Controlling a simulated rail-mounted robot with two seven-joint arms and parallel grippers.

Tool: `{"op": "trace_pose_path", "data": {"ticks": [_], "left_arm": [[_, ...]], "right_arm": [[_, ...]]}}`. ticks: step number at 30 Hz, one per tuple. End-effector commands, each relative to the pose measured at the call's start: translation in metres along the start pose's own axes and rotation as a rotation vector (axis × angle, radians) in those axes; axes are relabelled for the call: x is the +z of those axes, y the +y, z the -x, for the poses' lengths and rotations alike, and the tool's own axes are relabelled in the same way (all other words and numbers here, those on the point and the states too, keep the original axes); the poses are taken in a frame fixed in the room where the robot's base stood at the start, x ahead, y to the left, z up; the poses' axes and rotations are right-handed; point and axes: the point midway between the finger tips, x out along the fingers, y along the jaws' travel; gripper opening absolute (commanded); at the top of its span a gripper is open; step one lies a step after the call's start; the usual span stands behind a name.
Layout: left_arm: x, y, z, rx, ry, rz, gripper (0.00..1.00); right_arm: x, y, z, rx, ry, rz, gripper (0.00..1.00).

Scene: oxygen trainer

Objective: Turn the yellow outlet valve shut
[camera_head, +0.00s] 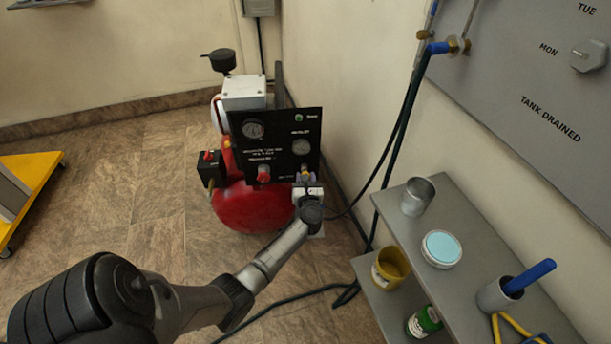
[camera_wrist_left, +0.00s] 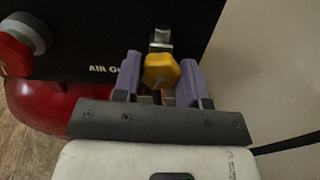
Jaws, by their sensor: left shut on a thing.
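The yellow outlet valve (camera_wrist_left: 160,72) sits on a metal fitting at the lower edge of the compressor's black panel (camera_head: 275,140). In the left wrist view it lies between the two purple fingers of my left gripper (camera_wrist_left: 160,82), which is shut on it. In the head view my left gripper (camera_head: 306,178) reaches the lower right of the panel, and the valve (camera_head: 305,170) shows as a small yellow spot there. The valve's exact turn angle is hard to tell. My right gripper is not in view.
The red compressor tank (camera_head: 245,208) stands on the tiled floor. A red knob (camera_head: 263,174) is left of the valve, also in the wrist view (camera_wrist_left: 22,42). A grey shelf (camera_head: 465,235) with a metal cup (camera_head: 417,196) stands right. Dark hoses (camera_head: 398,140) hang along the wall.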

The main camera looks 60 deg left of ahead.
Motion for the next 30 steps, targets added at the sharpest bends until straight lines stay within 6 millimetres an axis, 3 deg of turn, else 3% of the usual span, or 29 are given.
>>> {"op": "trace_pose_path", "data": {"ticks": [30], "left_arm": [[0.002, -0.001, 0.0, -0.001, 0.002, -0.968, 0.15]], "right_arm": [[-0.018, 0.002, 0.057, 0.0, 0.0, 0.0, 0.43]]}}
